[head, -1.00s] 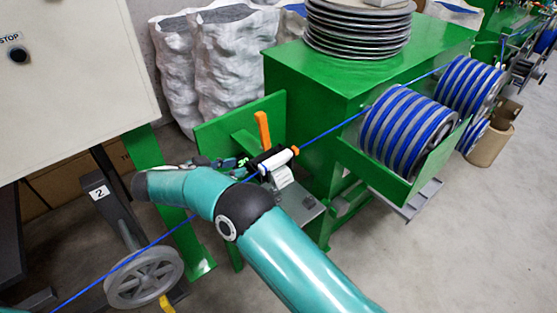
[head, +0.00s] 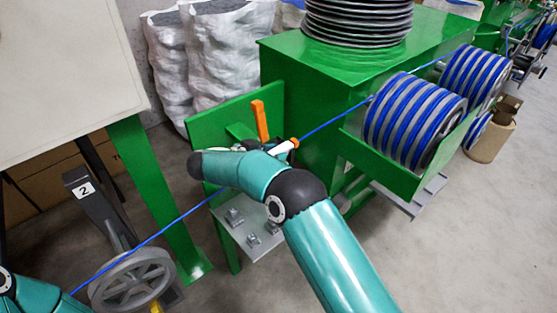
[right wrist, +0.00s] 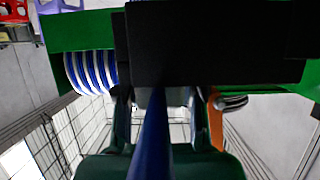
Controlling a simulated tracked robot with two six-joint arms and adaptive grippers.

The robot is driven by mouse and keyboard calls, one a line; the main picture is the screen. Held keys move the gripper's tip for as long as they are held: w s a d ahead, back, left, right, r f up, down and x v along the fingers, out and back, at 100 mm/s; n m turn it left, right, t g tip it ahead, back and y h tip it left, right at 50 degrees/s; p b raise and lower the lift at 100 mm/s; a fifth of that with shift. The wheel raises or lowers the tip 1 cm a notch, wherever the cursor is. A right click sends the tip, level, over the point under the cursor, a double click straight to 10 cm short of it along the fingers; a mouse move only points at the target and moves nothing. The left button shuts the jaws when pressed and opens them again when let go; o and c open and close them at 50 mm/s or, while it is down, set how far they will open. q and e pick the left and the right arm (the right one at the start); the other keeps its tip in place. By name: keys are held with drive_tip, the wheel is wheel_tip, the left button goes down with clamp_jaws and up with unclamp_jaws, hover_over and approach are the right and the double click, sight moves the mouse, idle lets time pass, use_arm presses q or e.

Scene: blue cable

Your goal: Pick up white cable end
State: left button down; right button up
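A blue cable (head: 170,225) runs taut from lower left, past the green stand, towards the spools. A small white piece with an orange tip (head: 283,147) sits on its line beside my right gripper; I cannot tell whether it is the white cable end. My right gripper (head: 255,148) is at the stand, mostly hidden behind my wrist in the head view. In the right wrist view my right gripper (right wrist: 163,103) has its fingers apart on either side of the blue cable (right wrist: 152,140). My left arm (head: 40,295) shows at the lower left; its gripper is out of view.
An orange lever (head: 260,120) stands up close behind the right gripper. Blue-striped spools (head: 412,122) sit in a green holder at right. A grey pulley wheel (head: 132,282) is at lower left. A metal plate (head: 258,246) with small brackets lies below my wrist.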

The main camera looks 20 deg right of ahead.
drive_tip(key=shift+w+f, duration=0.25)
drive_tip(key=shift+s+r, duration=0.1)
drive_tip(key=shift+r, duration=0.05)
drive_tip(key=shift+d, duration=0.15)
drive_tip(key=c, duration=0.7)
clamp_jaws()
drive_tip(key=shift+r, duration=0.1)
